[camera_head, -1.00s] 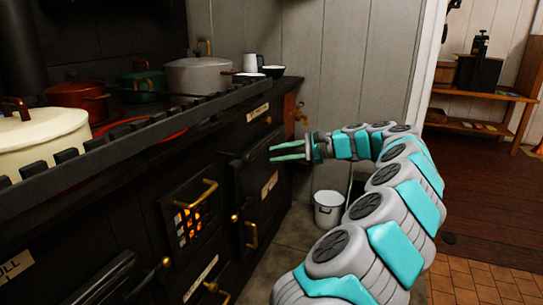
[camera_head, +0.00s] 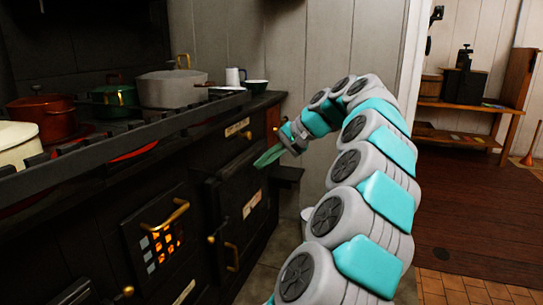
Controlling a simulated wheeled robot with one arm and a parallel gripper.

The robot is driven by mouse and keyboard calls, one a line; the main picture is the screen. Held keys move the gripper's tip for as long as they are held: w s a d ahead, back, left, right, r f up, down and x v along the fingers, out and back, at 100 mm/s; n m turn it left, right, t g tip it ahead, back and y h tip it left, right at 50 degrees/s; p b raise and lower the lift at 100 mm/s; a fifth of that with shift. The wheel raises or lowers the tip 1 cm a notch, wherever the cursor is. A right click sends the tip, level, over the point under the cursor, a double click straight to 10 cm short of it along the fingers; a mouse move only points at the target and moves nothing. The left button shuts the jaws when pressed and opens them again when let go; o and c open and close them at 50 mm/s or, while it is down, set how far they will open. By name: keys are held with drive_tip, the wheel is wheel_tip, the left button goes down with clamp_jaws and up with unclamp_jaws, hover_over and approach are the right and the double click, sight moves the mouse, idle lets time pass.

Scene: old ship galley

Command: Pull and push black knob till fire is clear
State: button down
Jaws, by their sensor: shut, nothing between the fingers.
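The black stove (camera_head: 95,205) stands along the left. Its small firebox door has a brass handle (camera_head: 170,214) and a grate with an orange glow (camera_head: 163,243) behind it. A dark bar-like part (camera_head: 76,292) with a brass end (camera_head: 128,291) shows at the bottom left, cut off by the frame. I cannot tell for certain whether it is the black knob. My gripper (camera_head: 266,158) is shut and empty, its teal fingers pointing down-left in front of the larger oven door (camera_head: 243,205). I cannot tell whether they touch the stove.
Red (camera_head: 45,118), green (camera_head: 116,101) and grey (camera_head: 172,88) pots stand on the stove top behind a toothed rail (camera_head: 100,150). A white bucket (camera_head: 306,214) is mostly hidden behind my arm. A wooden shelf (camera_head: 465,105) stands at the far right. Open floor (camera_head: 470,215) lies on the right.

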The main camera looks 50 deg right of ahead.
sight(218, 175)
drive_tip(key=w+a+f, duration=0.3)
drive_tip(key=w, duration=0.3)
drive_tip(key=shift+w+a, duration=0.35)
drive_tip(key=shift+f, duration=0.1)
drive_tip(key=w+a+p, duration=0.2)
drive_tip(key=w, duration=0.4)
drive_tip(key=shift+w+a+p, duration=0.35)
drive_tip(key=shift+w+p, duration=0.05)
